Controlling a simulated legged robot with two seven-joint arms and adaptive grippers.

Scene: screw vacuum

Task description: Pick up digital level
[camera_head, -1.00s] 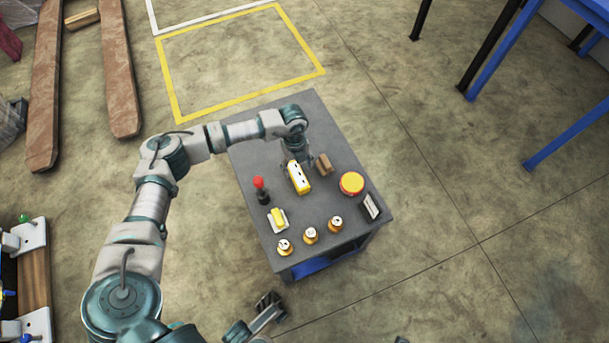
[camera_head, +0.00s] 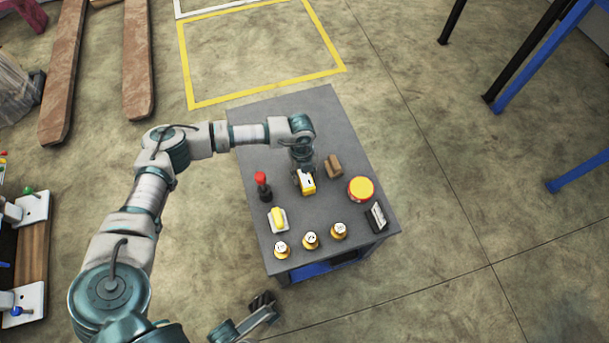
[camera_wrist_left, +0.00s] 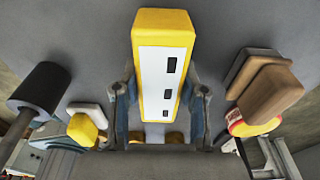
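The digital level appears to be the yellow box with a white face and dark windows (camera_head: 307,186), lying on the grey table top. It also shows in the left wrist view (camera_wrist_left: 163,55). My left gripper (camera_head: 303,166) is over its far part and hides that part in the head view. In the left wrist view my left gripper's fingers (camera_wrist_left: 162,92) stand on either side of the level, open, with narrow gaps near their bases. Whether the tips touch it is unclear. My right gripper (camera_head: 263,304) is low in front of the table, small and dark, with nothing visible in it.
On the table (camera_head: 262,120) are a red-topped black post (camera_head: 262,185), a yellow piece on a white base (camera_head: 278,219), a brown block (camera_head: 334,166), a red-and-yellow round item (camera_head: 361,189), a black-framed panel (camera_head: 377,217) and several small gold items (camera_head: 310,240). The table's far part is clear.

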